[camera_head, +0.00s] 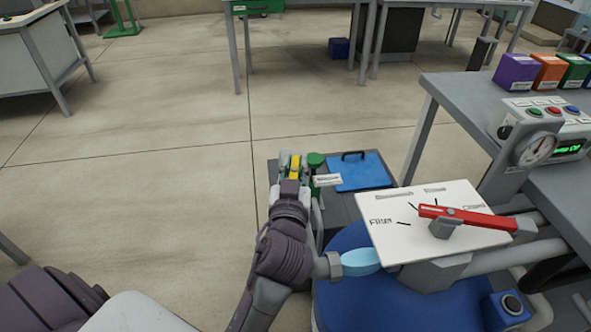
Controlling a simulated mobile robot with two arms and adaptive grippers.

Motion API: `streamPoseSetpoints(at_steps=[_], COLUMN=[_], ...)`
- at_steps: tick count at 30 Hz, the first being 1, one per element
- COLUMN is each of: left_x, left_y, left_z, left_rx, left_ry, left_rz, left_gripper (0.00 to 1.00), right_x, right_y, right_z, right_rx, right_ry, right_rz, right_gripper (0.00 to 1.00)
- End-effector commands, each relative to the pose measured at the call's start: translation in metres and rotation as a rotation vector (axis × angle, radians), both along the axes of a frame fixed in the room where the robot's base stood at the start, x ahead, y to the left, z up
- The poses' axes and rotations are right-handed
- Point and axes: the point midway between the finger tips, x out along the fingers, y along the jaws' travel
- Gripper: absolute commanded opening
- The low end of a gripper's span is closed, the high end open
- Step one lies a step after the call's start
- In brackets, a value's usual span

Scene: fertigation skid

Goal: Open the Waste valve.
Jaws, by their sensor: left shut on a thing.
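My left gripper (291,172) reaches away from me, low over the grey tray beside the skid. It is shut on a small yellow handle (295,165), which stands between its fingers. Right of it are a green-capped fitting (315,160) and a small white label (327,180), whose text is too small to read, so I cannot confirm that this is the Waste valve. The valve body below the handle is mostly hidden by my gripper and wrist. My right gripper is not in view.
A white panel (385,236) marked "Filter" carries a red lever (468,217), close right of my forearm. A light-blue piece (361,262) and blue tank (345,300) sit below. A blue lid (361,171) lies beyond.

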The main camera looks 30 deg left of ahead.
Motion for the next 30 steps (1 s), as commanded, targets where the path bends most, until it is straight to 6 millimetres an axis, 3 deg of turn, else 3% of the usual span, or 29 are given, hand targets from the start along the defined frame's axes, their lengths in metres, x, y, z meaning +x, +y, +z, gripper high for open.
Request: streamPoseSetpoints(at_steps=[9, 10, 14, 24, 30], left_x=[0.0, 0.0, 0.0, 0.0, 0.0], left_y=[0.0, 0.0, 0.0, 0.0, 0.0], left_z=[0.002, 0.002, 0.002, 0.004, 0.034], left_rx=[0.001, 0.002, 0.001, 0.0, -0.002], left_ry=[-0.003, -0.004, -0.003, -0.002, -0.008], left_rz=[0.004, 0.004, 0.003, 0.003, 0.003], left_gripper=[0.0, 0.24, 0.44, 0.44, 0.44], right_x=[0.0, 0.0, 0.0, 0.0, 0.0], right_y=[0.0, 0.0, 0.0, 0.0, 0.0], right_z=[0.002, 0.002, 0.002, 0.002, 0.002], right_rx=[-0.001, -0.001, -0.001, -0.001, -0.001], right_ry=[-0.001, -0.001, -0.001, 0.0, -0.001], right_rz=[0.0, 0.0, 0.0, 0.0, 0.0], right_gripper=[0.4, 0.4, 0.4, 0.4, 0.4])
